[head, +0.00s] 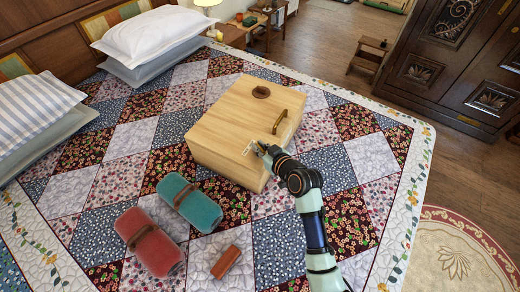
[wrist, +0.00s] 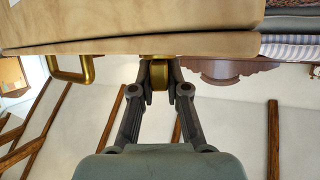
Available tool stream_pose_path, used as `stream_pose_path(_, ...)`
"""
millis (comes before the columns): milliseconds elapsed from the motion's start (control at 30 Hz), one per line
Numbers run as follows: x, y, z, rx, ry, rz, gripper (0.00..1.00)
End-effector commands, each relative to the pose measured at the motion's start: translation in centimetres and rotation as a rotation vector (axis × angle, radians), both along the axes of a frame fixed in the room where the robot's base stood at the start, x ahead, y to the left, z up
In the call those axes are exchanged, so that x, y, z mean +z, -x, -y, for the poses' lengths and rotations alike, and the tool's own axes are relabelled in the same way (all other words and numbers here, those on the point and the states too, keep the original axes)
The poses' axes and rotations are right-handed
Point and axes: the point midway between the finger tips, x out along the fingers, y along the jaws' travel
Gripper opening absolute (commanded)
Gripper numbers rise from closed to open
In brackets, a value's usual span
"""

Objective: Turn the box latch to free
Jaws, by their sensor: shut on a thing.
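The light wooden box (head: 225,118) sits on the bed with its top closed. My gripper (head: 262,149) reaches in from the lower right to the box's near edge. In the wrist view, the fingers of my gripper (wrist: 160,77) are shut on a small brass latch (wrist: 160,74) at the box face, partly hidden by the fingertips. The brass handle (wrist: 72,70) also shows there, left of my fingers and apart from them.
A teal roll (head: 200,212) and a red roll (head: 158,252) lie on the patchwork quilt (head: 130,139) in front of the box, with a small brown block (head: 226,262) beside them. Pillows (head: 155,35) are at the upper left. A dark armoire (head: 455,75) stands right.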

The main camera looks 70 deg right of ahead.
Motion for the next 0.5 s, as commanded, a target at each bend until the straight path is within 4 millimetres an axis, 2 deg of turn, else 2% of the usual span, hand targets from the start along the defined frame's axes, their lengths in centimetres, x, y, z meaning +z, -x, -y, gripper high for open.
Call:
stream_pose_path(67, -0.55, 0.12, 0.29, 0.067, 0.003, 0.004, 0.0)
stream_pose_path(500, -0.67, 0.02, 0.21, 0.491, 0.005, 0.002, 0.0)
